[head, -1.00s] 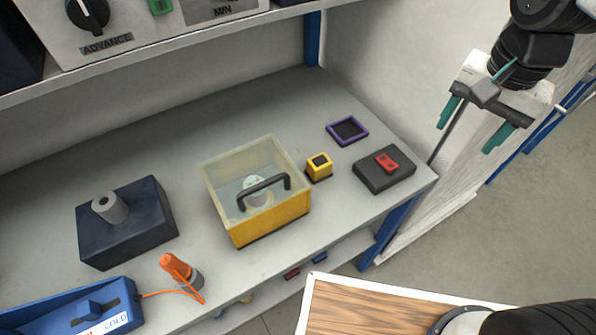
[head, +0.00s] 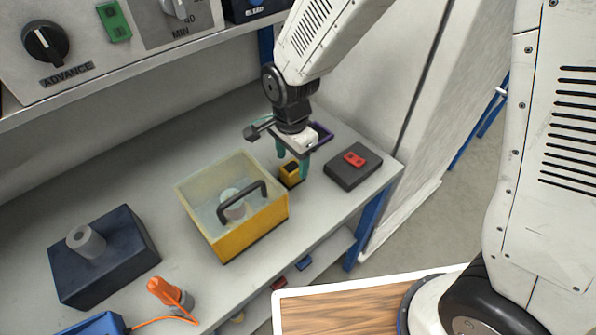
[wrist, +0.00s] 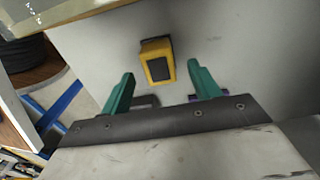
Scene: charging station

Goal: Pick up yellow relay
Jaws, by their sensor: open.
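The yellow relay (head: 290,175) is a small yellow block with a dark top, standing on the grey bench just right of the clear-topped yellow box. My gripper (head: 292,162) is over it with its green fingers pointing down. The fingers are open and hold nothing. In the wrist view the relay (wrist: 158,62) shows just beyond the fingertips (wrist: 162,76), roughly centred between them sideways. I cannot tell the exact height of the fingertips above the bench. In the head view the fingers partly hide the relay.
The yellow box (head: 250,225) with a black handle stands close on the left. A dark box with a red switch (head: 354,159) stands on the right. A purple frame (head: 323,135) lies behind, partly hidden by my gripper. A shelf with control panels (head: 120,40) overhangs the back left.

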